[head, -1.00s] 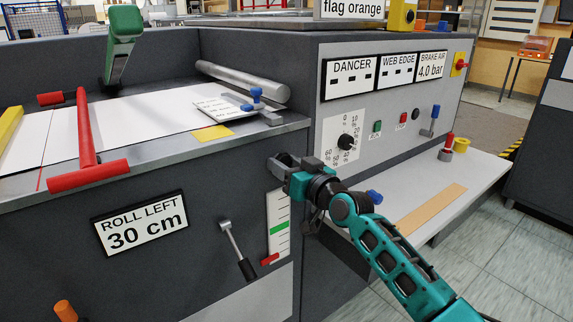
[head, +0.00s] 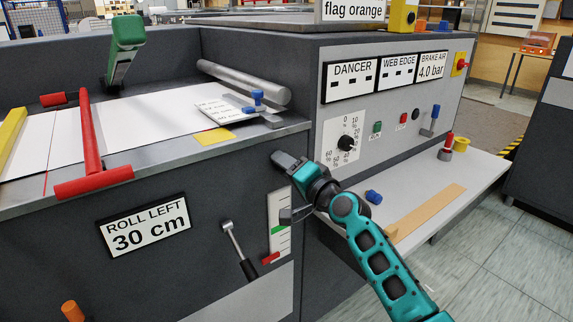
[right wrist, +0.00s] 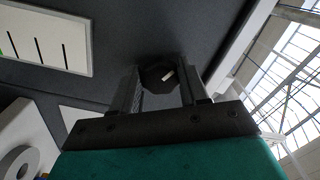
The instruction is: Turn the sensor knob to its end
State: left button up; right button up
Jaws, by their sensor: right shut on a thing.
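My right gripper (head: 284,158) reaches the dark front panel of the machine just below the worktop edge. In the right wrist view its two fingers stand on either side of a dark, faceted knob (right wrist: 157,76) with a short white mark, and they are shut on it. The fingers hide this knob in the head view; I cannot read a label for it. Another black knob (head: 346,143) with a white pointer sits on a percent dial on the side panel, apart from the gripper. My left gripper is not in view.
A gauge strip (head: 279,248) with a green band is below the gripper, and a lever (head: 236,248) stands left of it. A blue part (head: 373,197) lies on the grey shelf (head: 480,172) near my right arm. Red bars (head: 92,186) cross the worktop.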

pick_arm(q)
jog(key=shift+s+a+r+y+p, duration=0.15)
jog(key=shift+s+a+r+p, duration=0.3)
jog(key=shift+p, duration=0.75)
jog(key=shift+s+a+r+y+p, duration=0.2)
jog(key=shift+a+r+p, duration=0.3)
jog(key=shift+p, duration=0.65)
pick_arm(e)
jog(key=shift+r+m, duration=0.1)
jog(key=shift+m, duration=6)
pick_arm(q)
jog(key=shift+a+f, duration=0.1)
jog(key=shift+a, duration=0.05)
pick_arm(e)
jog(key=o, duration=1.1)
jog(key=shift+c, duration=0.2)
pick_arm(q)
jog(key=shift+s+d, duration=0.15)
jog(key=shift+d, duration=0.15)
pick_arm(e)
jog(key=shift+s+d, duration=0.1)
jog(key=shift+s, duration=0.05)
